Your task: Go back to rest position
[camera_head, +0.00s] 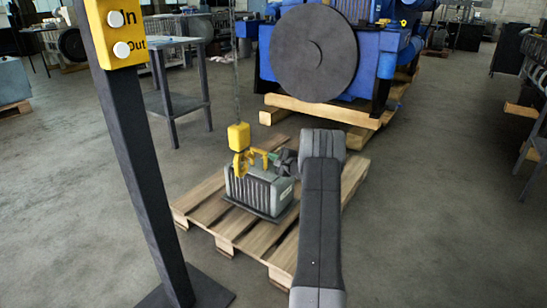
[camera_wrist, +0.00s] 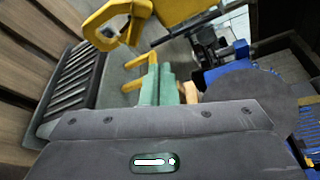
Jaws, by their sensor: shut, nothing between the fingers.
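My gripper (camera_head: 262,156) is shut and empty, with yellow fingers on a green body. It is above a grey ribbed machine part (camera_head: 262,190) and just right of a yellow crane hook (camera_head: 241,164). In the wrist view my gripper (camera_wrist: 134,75) points away from the camera. The yellow hook (camera_wrist: 106,20) is close to it at the upper left, and the ribbed part (camera_wrist: 75,75) lies to the left. I cannot tell whether the fingers touch the hook.
The ribbed part stands on a wooden pallet (camera_head: 215,223). A yellow button box (camera_head: 118,32) on a dark post (camera_head: 140,170) stands at the left. A large blue engine (camera_head: 385,55) with a dark disc is behind. Open floor (camera_head: 430,200) lies at the right.

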